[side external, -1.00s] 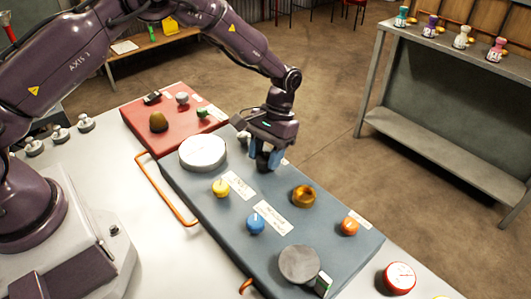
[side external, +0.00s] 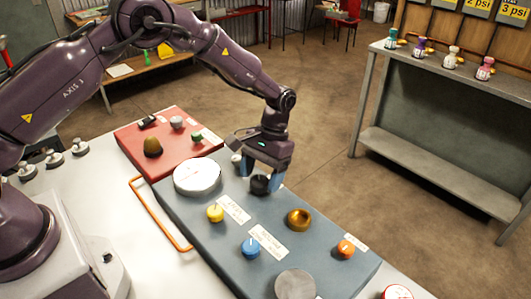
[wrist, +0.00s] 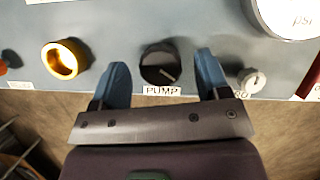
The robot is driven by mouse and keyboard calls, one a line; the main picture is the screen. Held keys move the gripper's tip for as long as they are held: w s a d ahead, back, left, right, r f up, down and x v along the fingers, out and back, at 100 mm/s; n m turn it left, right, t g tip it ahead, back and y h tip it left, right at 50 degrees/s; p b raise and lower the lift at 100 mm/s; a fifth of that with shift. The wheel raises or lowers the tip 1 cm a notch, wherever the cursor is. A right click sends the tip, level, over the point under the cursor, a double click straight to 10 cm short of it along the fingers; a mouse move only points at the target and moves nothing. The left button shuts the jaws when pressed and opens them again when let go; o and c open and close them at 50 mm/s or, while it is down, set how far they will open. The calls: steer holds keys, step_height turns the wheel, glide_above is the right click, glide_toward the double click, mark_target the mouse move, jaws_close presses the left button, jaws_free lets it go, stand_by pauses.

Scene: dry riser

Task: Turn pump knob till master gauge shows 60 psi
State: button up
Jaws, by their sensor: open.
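The black pump knob (side external: 260,184) is on the blue-grey panel (side external: 180,205). In the wrist view the knob (wrist: 158,66) sits above a PUMP label, its pale pointer mark aimed to the lower right. My gripper (side external: 263,172) is at the knob, its blue fingers open. In the wrist view the fingers (wrist: 163,72) stand on either side of the knob with gaps. A large white gauge (side external: 197,177) is beside the knob; part of its psi dial (wrist: 294,14) shows in the wrist view. Its reading is too small to tell.
A small pale knob (wrist: 252,80) is close to one finger. A brass ring-shaped knob (side external: 299,219), yellow knob (side external: 215,212), blue knob (side external: 250,248) and orange knob (side external: 345,249) share the panel. A red panel (side external: 125,137) adjoins it. An orange rail (side external: 150,210) runs along the panel's side.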

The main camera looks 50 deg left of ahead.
steer(key=v, duration=1.2)
steer(key=s+a+r+t, duration=0.2)
steer(key=s+r, duration=0.3)
steer(key=s, duration=0.4)
steer(key=s+a+r+m+t, duration=0.1)
steer(key=s+r+t, duration=0.3)
steer(key=s, duration=0.6)
steer(key=s+a+r+m+t, duration=0.1)
steer(key=s+a+r+t, duration=0.2)
steer(key=s+r, duration=0.4)
steer(key=s+t, duration=0.1)
steer(key=s, duration=0.1)
steer(key=shift+s+r+y, duration=0.3)
steer(key=shift+r+y, duration=0.05)
steer(key=shift+y, duration=0.05)
